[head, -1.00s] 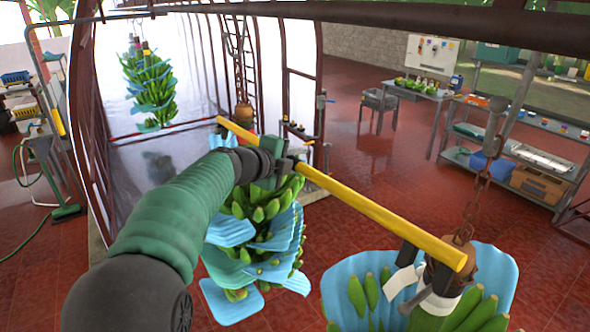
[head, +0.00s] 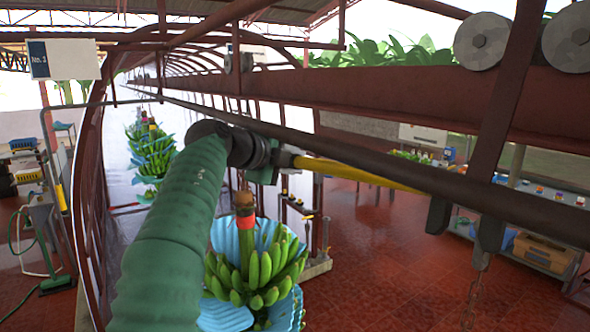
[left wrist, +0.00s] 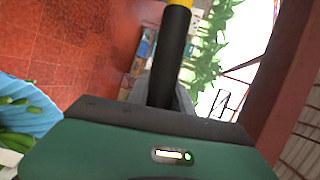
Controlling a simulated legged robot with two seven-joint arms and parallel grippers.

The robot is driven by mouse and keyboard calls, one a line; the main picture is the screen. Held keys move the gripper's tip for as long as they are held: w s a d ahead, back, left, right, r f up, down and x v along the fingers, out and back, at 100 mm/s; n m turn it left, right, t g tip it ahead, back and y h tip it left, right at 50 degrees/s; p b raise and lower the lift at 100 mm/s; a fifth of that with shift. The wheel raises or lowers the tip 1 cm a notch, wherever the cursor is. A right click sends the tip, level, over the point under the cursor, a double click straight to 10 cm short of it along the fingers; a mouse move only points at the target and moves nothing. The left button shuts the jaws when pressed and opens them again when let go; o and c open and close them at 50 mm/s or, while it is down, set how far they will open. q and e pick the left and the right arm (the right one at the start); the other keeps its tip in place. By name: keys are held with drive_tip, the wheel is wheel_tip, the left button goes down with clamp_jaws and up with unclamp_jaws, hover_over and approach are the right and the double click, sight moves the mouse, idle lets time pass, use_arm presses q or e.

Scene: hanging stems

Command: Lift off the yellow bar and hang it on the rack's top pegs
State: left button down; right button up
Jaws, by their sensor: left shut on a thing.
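The yellow bar (head: 360,172) is raised high in the head view and runs right from my left gripper (head: 272,165). Its far end passes behind a dark overhead pipe and is hidden. My left gripper is shut on the bar near its left end. In the left wrist view a black section of the bar (left wrist: 170,60) rises from the gripper, with yellow (left wrist: 180,4) at the top edge. A small rack (head: 325,236) with short dark pegs (head: 291,202) stands on the floor behind the near bunch. My right gripper is not in view.
A dark pipe (head: 400,175) and a red-brown beam (head: 390,90) cross close to the bar. A green banana bunch (head: 258,275) with a red-banded stem hangs below my left arm. A chain (head: 475,295) hangs at right. Red floor lies open between.

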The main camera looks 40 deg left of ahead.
use_arm(q)
drive_tip(key=shift+s+r, duration=0.1)
drive_tip(key=shift+s, duration=0.1)
drive_tip(key=shift+s+a+b, duration=0.2)
drive_tip(key=shift+s, duration=0.45)
drive_tip(key=shift+s+a+b, duration=0.15)
drive_tip(key=shift+s+b, duration=0.05)
drive_tip(key=shift+s, duration=0.45)
drive_tip(key=s+a, duration=0.2)
drive_tip(key=s, duration=0.5)
drive_tip(key=shift+s+a+b, duration=0.15)
drive_tip(key=shift+s+b, duration=0.25)
drive_tip(key=shift+b, duration=0.05)
